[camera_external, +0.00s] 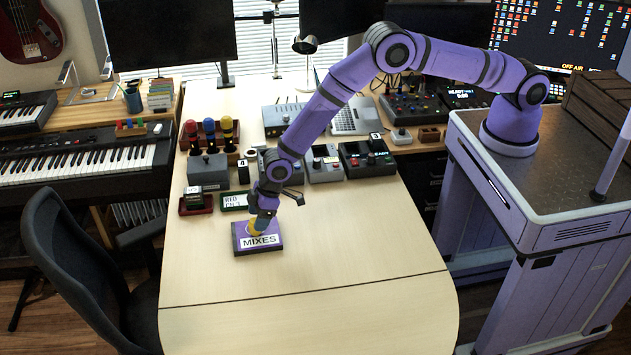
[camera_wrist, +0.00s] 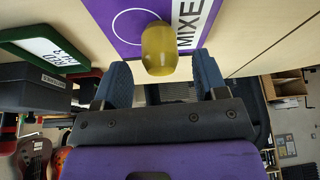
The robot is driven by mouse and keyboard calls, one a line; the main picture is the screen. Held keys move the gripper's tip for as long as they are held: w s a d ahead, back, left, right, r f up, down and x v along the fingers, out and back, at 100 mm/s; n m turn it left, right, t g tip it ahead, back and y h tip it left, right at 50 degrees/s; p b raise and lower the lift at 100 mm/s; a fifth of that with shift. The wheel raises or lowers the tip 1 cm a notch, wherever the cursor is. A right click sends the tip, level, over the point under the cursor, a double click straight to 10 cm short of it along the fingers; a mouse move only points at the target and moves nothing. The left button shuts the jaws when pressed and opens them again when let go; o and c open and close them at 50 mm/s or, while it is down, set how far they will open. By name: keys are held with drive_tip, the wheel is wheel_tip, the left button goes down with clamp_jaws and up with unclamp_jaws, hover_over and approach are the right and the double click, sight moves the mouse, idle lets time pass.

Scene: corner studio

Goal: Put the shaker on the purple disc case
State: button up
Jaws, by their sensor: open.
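The purple disc case (camera_external: 274,229), labelled MIXES, lies flat on the desk; its purple cover also shows in the wrist view (camera_wrist: 100,15). The shaker (camera_wrist: 159,52) is a yellow, rounded cylinder, seen over the case in the wrist view. In the external view the shaker (camera_external: 252,232) shows as a small yellow patch at the case, mostly hidden by my gripper (camera_external: 263,223). My gripper is low over the case. In the wrist view the open gripper (camera_wrist: 161,78) has a blue finger on each side of the shaker, with gaps visible. Exact contact with the case cannot be told.
The desk's front (camera_external: 330,290) is clear.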

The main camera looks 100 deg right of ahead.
drive_tip(key=w+d+v, duration=0.1)
drive_tip(key=v, duration=3)
drive_tip(key=s+d+r, duration=0.1)
drive_tip(key=s+r, duration=1.2)
drive_tip(key=r, duration=0.1)
drive_tip(key=s+d+r+m, duration=0.1)
drive_tip(key=s+r, duration=0.2)
drive_tip(key=s, duration=1.5)
drive_tip(key=s+d+r, duration=0.2)
drive_tip(key=s+r, duration=0.1)
drive_tip(key=s, duration=1.5)
drive_tip(key=shift+r+m+t+h, duration=0.3)
drive_tip(key=shift+m+t, duration=0.1)
